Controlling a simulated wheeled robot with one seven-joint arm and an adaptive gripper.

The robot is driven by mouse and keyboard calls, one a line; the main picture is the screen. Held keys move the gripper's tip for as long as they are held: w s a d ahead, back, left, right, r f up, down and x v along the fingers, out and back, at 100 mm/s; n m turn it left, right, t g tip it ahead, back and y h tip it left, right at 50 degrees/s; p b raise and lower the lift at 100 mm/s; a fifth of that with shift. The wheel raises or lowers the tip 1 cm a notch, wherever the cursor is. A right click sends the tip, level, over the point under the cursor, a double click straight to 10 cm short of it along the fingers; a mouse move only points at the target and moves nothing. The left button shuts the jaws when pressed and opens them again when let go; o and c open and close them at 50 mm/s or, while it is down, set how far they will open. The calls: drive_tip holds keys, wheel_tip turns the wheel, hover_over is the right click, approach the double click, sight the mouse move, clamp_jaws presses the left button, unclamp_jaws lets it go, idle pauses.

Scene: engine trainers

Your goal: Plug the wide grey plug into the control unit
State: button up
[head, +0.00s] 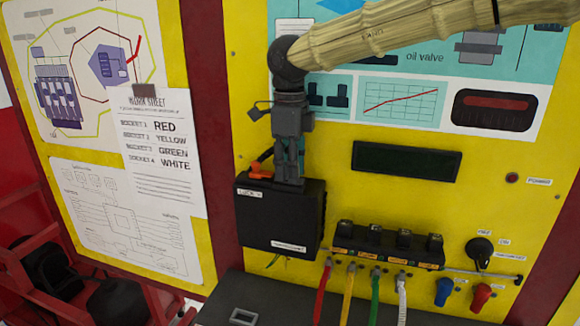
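The control unit (280,217) is a black box mounted on the yellow panel, with a white "LOCK" label at its upper left and another label along its lower edge. An orange lever (260,172) sticks out at its top left. My gripper (289,178) points down at the top of the box, right of the orange lever, and its tips meet or overlap the box's top edge. I cannot tell whether they touch it. Dark grey shapes fill the space between the fingers. I cannot separate the wide grey plug from the grey fingers there.
Right of the box is a row of black sockets (388,243), with red, yellow, green and white cables (348,292) hanging below. A rotary switch (479,250) and blue and red knobs sit further right. A dark ledge (275,300) juts out below. Red frames stand lower left.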

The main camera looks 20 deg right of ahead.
drive_tip(key=shift+r+p, duration=2.65)
drive_tip(key=shift+r, duration=0.15)
drive_tip(key=shift+r+p, duration=0.8)
drive_tip(key=shift+p, duration=0.15)
drive_tip(key=shift+o, duration=0.2)
drive_tip(key=o, duration=0.5)
wheel_tip(320, 180, up, 12)
drive_tip(key=shift+f, duration=0.1)
